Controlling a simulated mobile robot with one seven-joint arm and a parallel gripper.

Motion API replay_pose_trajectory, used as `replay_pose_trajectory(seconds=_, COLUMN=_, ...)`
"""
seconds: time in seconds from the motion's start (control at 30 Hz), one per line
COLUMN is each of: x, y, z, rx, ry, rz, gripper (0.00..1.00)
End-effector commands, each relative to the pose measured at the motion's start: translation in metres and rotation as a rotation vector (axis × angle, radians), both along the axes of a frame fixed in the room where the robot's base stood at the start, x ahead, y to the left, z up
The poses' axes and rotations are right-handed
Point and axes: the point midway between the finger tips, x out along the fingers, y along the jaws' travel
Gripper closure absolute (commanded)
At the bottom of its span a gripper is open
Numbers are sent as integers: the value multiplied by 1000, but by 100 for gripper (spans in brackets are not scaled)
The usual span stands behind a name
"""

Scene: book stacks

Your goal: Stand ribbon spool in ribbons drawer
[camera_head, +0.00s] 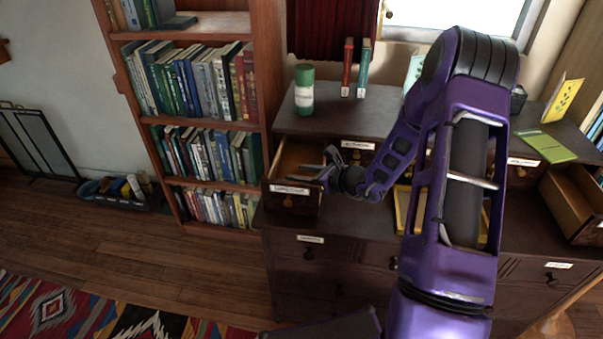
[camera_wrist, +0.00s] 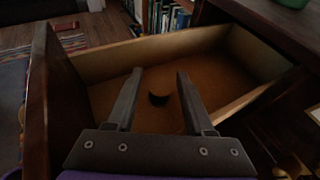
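An open wooden drawer (camera_head: 290,189) with a white label too small to read sticks out at the cabinet's upper left. My gripper (camera_head: 318,172) is over it. In the wrist view, the gripper (camera_wrist: 157,75) has its two fingers apart, pointing into the drawer (camera_wrist: 110,62). A small dark crescent shape (camera_wrist: 158,99) shows on the drawer floor between the fingers; I cannot tell whether it is an object or a shadow. I cannot identify a ribbon spool for certain. A green and white cylinder (camera_head: 304,92) stands upright on the cabinet top, behind the drawer.
The dark cabinet (camera_head: 335,122) carries a red book (camera_head: 347,68), a teal book (camera_head: 363,68), a green flat item (camera_head: 545,146) and a yellow card (camera_head: 563,98). Another open drawer (camera_head: 572,209) is at right. A full bookcase (camera_head: 262,60) stands at left.

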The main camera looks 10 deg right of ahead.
Motion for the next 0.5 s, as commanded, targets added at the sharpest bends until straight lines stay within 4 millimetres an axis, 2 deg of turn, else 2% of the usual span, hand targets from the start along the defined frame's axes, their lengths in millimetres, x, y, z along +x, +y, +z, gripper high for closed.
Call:
replay_pose_trajectory(seconds=0.03, x=-4, y=-4, z=-10, rx=-3, ry=23, rz=-10, gripper=31)
replay_pose_trajectory(seconds=0.27, x=-5, y=-6, z=-11, rx=-3, ry=27, rz=-13, gripper=31)
replay_pose_trajectory(seconds=0.47, x=-5, y=-7, z=7, rx=-4, ry=26, rz=-16, gripper=31)
replay_pose_trajectory(seconds=0.5, x=-10, y=-13, z=7, rx=-5, ry=25, rz=-19, gripper=31)
